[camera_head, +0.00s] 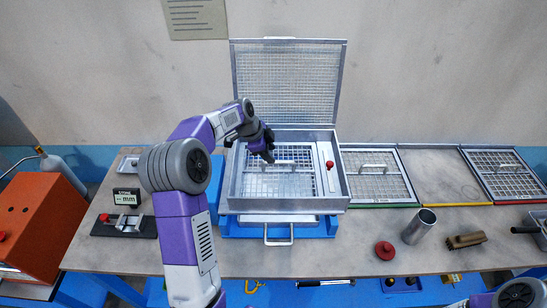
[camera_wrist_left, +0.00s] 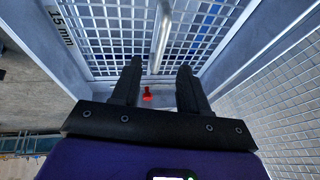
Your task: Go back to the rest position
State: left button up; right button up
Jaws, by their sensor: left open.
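My left gripper (camera_head: 266,153) is over the open metal sieve box (camera_head: 342,192), near the handle of the mesh frame (camera_head: 262,185) seated in it. In the left wrist view my left gripper (camera_wrist_left: 158,76) is open, its two dark fingers apart with nothing held between them. The frame's bar handle (camera_wrist_left: 161,38) shows just beyond the fingertips, and a label reading 15 mm is at upper left. Whether a finger touches the handle is hard to tell. My right gripper is out of view; only part of that arm shows at the bottom right.
The box's mesh lid (camera_head: 290,85) stands open behind. A red knob (camera_head: 329,164) is on the box's right side. Another mesh frame (camera_head: 378,190), a metal cup (camera_head: 418,226), a brush (camera_head: 466,240) and a red-topped object (camera_head: 385,250) are to the right. A gauge (camera_head: 127,197) is left.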

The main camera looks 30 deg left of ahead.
pick_arm(q)
jog(key=shift+v, duration=1.05)
